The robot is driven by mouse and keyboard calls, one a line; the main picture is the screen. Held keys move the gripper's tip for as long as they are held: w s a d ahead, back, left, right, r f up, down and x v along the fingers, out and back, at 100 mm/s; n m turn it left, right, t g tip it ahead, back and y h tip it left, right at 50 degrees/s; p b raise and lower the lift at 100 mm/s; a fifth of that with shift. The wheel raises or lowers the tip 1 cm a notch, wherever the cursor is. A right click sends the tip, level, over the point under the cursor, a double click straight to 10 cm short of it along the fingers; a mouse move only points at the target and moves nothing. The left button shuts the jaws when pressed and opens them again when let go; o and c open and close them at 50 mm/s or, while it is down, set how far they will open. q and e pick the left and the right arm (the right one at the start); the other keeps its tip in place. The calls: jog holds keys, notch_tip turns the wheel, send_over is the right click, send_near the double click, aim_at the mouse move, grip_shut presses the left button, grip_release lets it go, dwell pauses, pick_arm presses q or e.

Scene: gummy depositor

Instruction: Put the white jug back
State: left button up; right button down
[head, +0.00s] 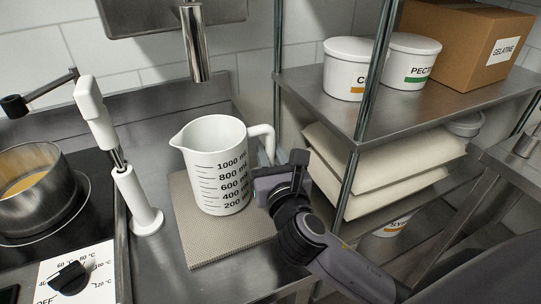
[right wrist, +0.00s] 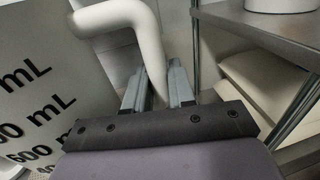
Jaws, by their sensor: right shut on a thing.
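The white jug (head: 215,165), with black mL markings, stands upright over a beige textured mat (head: 205,247) on the steel counter. I cannot tell for sure whether its base touches the mat. Its handle (head: 263,131) points right, toward my right gripper (head: 268,157). In the right wrist view, the two fingers of my right gripper (right wrist: 157,88) are closed on the lower part of the white handle (right wrist: 148,38). The jug's marked side (right wrist: 40,95) fills the left of that view. My left gripper is not in view.
A hand blender (head: 97,115) stands in a white holder (head: 137,200) left of the mat. A steel pot (head: 35,190) sits on the dark hob. A tap (head: 194,45) hangs behind the jug. A metal shelf (head: 320,100) with tubs (head: 348,65) stands close right.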

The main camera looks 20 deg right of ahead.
jog(key=shift+f, duration=0.55)
dwell(0.4)
jog(key=c, duration=0.9)
grip_release()
jog(key=shift+o, duration=0.2)
jog(key=shift+s, duration=0.1)
jog(key=shift+s+a+b, duration=0.15)
jog(key=shift+s+a, duration=0.1)
jog(key=shift+s, duration=0.9)
jog(key=shift+s+a+b, duration=0.1)
jog(key=shift+s+a, duration=0.1)
jog(key=shift+s, duration=0.95)
jog(key=shift+s+a+b, duration=0.15)
jog(key=shift+s+a, duration=0.1)
jog(key=shift+s, duration=0.9)
